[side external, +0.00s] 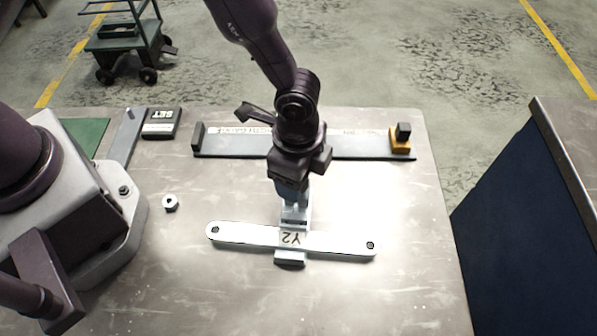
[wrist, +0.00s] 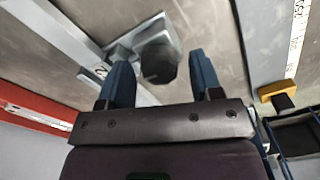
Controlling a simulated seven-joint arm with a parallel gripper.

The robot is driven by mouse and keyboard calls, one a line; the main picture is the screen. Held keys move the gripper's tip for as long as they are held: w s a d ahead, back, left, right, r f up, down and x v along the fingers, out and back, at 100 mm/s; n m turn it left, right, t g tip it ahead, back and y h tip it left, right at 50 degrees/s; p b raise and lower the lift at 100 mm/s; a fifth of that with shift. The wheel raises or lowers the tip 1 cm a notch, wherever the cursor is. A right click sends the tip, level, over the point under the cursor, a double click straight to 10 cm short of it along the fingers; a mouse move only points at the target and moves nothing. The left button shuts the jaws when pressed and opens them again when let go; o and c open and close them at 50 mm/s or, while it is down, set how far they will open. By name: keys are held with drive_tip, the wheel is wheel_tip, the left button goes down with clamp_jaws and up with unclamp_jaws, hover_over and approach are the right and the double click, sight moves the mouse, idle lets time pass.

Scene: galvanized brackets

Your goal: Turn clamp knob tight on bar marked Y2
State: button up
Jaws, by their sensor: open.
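The white bar marked Y2 (side external: 335,243) lies on the metal table, with a dark hole near each end. It shows partly in the wrist view (wrist: 60,42). A grey clamp (side external: 290,262) sits across its middle beside the label. The clamp also shows in the wrist view (wrist: 122,48), with a dark round knob (wrist: 158,64) on it. My gripper (side external: 294,203) is over the clamp, pointing down. In the wrist view its blue fingers (wrist: 160,70) are apart, one on each side of the knob, with visible gaps. The knob is hidden in the side view.
Behind the clamp lies a long grey rail with a scale (side external: 235,146) and an orange-and-black stop (side external: 401,138). A black SET block (side external: 161,123) and a small nut (side external: 170,203) are at left. The table's front right is clear. A blue cabinet (side external: 530,210) stands to the right.

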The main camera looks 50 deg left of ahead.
drive_tip(key=n, duration=1.6)
drive_tip(key=shift+n, duration=0.3)
drive_tip(key=c, duration=0.8)
drive_tip(key=shift+c, duration=0.2)
